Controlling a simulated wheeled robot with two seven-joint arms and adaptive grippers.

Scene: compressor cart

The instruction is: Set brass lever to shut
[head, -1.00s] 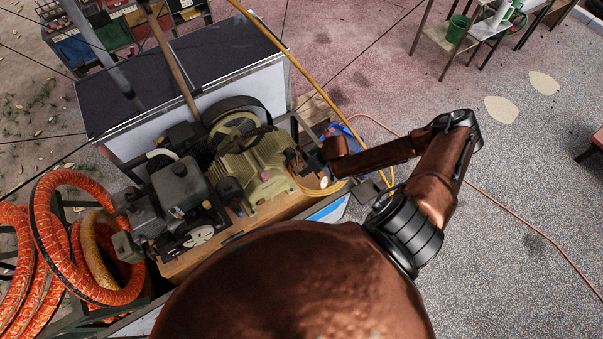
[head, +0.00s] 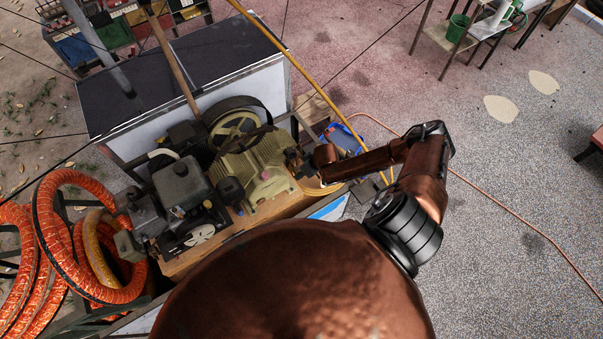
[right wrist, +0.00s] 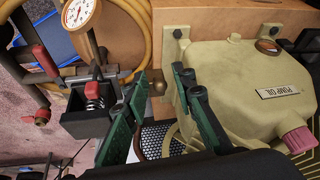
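In the right wrist view my right gripper (right wrist: 160,80) is open, its two green-padded fingers spread apart. In the head view my right arm reaches in to the compressor's right end, where the lever is too small to make out. My left gripper is not in view.
Left of the fingers are a pressure gauge (right wrist: 78,14), a dark block with a red knob (right wrist: 92,91) and red-handled fittings (right wrist: 45,60). A yellow hose (right wrist: 135,45) loops behind. The compressor (head: 250,172) fills the cart top. Orange hose coils (head: 55,235) lie left; open floor lies right.

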